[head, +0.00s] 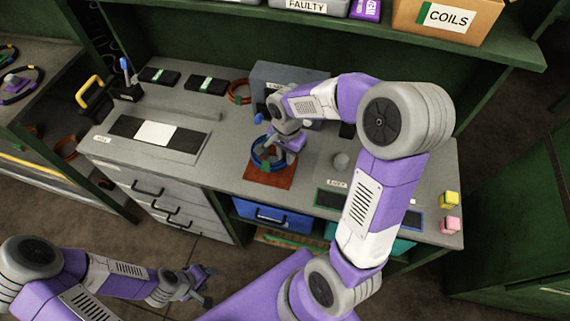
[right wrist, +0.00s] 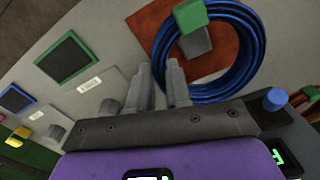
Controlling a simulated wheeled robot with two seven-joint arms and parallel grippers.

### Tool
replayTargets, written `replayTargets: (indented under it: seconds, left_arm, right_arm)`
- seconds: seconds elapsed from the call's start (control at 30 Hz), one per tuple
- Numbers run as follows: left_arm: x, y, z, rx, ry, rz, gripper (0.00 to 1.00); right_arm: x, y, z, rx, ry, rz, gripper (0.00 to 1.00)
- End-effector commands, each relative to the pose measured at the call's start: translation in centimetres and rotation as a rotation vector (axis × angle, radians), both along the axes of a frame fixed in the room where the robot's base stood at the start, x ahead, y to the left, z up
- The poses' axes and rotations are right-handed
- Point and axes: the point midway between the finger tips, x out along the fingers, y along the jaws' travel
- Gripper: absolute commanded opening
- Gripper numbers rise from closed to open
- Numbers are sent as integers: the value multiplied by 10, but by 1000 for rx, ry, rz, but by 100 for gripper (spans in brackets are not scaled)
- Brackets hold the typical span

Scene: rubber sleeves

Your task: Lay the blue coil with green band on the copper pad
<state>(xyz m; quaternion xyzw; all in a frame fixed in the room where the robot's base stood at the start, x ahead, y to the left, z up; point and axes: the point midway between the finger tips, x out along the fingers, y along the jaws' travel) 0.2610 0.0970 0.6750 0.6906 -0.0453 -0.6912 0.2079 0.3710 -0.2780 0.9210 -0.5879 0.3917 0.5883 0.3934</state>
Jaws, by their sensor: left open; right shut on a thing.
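The blue coil with its green band (head: 266,164) is over the copper pad (head: 283,180), at the front middle of the bench. In the right wrist view the coil (right wrist: 252,38) overlaps the pad (right wrist: 150,15), with part of the ring beyond the pad's edge. I cannot tell whether it touches the pad. My right gripper (head: 283,148) is shut on the coil's rim; its fingers (right wrist: 162,78) show on either side of it. My left gripper (head: 203,286) is open and empty, low in front of the bench.
An orange coil (head: 239,93) lies behind, beside a grey box (head: 285,73). A tray with a white square (head: 157,133) is at left. A grey knob (head: 341,160) and dark framed squares are right of the pad. Yellow (head: 449,199) and pink (head: 449,225) blocks sit at the right end.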

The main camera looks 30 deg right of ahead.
Motion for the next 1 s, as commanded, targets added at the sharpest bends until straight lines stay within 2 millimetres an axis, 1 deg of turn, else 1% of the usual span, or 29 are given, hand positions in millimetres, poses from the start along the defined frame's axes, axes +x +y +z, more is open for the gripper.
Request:
replayTargets:
  seconds: [0.2,0.3,0.4,0.63,0.77,0.8,0.93,1.0]
  left_arm:
    - [0,0,-11,0,0,0,53]
    - [0,0,-14,0,0,0,53]
    - [0,0,-15,0,0,0,53]
    - [0,0,-14,0,0,0,53]
    - [0,0,-18,0,0,0,53]
    - [0,0,-17,0,0,0,53]
    - [0,0,-16,0,0,0,53]
    - [0,0,-16,0,0,0,53]
  right_arm:
    - [0,0,-33,0,0,2,0]
    - [0,0,-45,0,-1,2,0]
    - [1,0,-48,0,-3,2,0]
    - [1,0,-48,-1,-4,2,0]
    - [1,0,-51,-1,-4,3,0]
    - [0,0,-51,0,0,2,23]
    - [0,0,-51,0,0,2,43]
    - [0,0,-51,0,0,2,44]
